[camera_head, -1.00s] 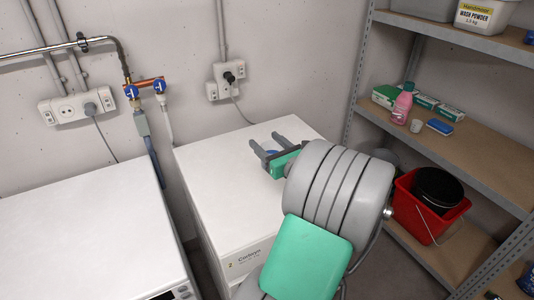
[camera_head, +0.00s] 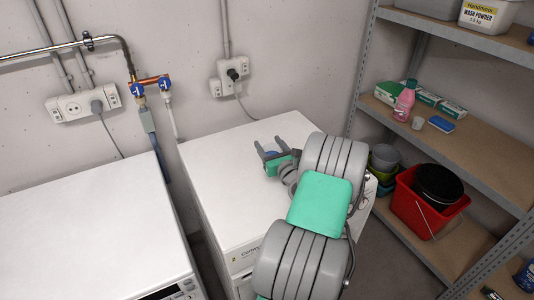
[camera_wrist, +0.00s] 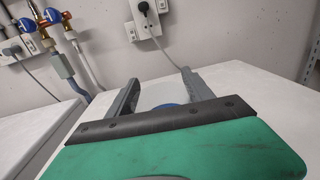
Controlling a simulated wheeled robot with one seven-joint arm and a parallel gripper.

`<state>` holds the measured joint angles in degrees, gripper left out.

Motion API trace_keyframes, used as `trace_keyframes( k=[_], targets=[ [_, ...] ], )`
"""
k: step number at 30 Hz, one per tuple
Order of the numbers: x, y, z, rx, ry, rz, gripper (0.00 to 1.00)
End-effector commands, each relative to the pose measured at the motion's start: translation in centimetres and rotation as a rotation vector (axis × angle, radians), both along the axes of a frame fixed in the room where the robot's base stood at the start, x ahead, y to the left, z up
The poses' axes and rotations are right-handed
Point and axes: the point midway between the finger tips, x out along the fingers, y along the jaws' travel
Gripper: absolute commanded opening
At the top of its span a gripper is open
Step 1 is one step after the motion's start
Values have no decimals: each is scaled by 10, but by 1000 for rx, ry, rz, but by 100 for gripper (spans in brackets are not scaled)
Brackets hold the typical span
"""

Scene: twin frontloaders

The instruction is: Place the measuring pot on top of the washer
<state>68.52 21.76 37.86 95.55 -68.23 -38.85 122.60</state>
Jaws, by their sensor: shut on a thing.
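My gripper (camera_head: 268,144) is over the white top of the right-hand front-loading machine (camera_head: 218,163), fingers pointing toward the back wall. It is shut on a small whitish pot with a blue part, taken to be the measuring pot (camera_wrist: 160,96). In the wrist view the pot sits between the two grey fingers, its lower part hidden by the gripper body. I cannot tell whether the pot touches the machine top. A second white machine (camera_head: 85,225) stands at left.
Shelving at right holds a pink bottle (camera_head: 405,102), a small pale cup (camera_head: 418,123), boxes, a blue item (camera_head: 441,125) and a red bucket (camera_head: 428,208). Pipes with blue valves (camera_head: 137,89) and sockets (camera_head: 83,104) are on the wall. Bare top surrounds the gripper.

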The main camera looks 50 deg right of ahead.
Motion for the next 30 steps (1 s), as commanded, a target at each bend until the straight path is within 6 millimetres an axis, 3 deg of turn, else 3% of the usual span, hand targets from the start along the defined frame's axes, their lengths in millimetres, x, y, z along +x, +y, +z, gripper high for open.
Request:
trace_keyframes(
  k=[3, 7, 18, 19, 27, 30],
  targets=[
    [11, 2, -17, 2, 2, 1, 14],
    [9, 1, -38, 2, 1, 0, 14],
    [9, 1, -45, 0, 0, 0, 14],
    [9, 1, -45, -1, 0, 0, 61],
    [9, 1, -44, -1, 0, 0, 82],
    [9, 1, -44, -1, 0, 0, 82]
  ],
)
